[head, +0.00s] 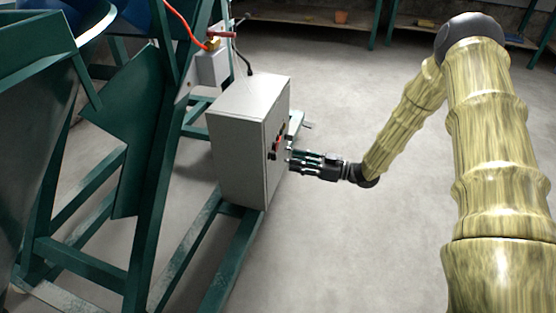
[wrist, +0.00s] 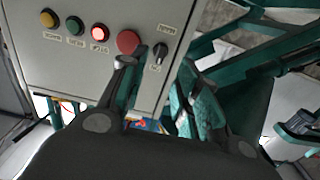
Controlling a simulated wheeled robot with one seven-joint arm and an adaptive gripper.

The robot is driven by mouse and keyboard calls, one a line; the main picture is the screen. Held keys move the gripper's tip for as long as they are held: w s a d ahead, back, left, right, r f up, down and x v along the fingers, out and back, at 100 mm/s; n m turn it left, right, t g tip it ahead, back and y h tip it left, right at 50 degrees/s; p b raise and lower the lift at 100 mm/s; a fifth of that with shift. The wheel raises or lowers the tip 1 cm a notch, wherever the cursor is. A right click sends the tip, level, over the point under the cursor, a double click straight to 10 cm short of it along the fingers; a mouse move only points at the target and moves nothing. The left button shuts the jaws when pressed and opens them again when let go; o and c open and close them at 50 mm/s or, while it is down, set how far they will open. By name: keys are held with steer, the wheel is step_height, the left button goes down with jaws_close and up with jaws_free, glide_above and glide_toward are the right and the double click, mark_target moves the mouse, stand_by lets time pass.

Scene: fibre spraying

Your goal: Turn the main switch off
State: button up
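The grey control box (head: 240,140) is mounted on the green machine frame. Its front panel (wrist: 60,65) fills the upper left of the wrist view. A black rotary switch (wrist: 159,53) sits at the right end of the row of controls, with small labels above and below it that I cannot read. My gripper (wrist: 156,66) is open, its two fingertips apart on either side of the switch in the picture. I cannot tell whether they touch it. In the head view my gripper (head: 290,157) is right at the panel front, and the switch is not clearly visible.
Left of the switch are a large red button (wrist: 128,41), a red button that looks lit (wrist: 99,33), a green button (wrist: 74,25) and a yellow button (wrist: 48,18). Green frame beams (head: 225,265) lie below the box. The floor (head: 350,245) to the right is clear.

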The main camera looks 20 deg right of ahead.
mark_target(272, 156)
steer(key=b+x, duration=0.2)
steer(key=x, duration=0.5)
steer(key=shift+a, duration=0.2)
steer(key=shift+w, duration=0.1)
steer(key=shift+c, duration=0.2)
jaws_close()
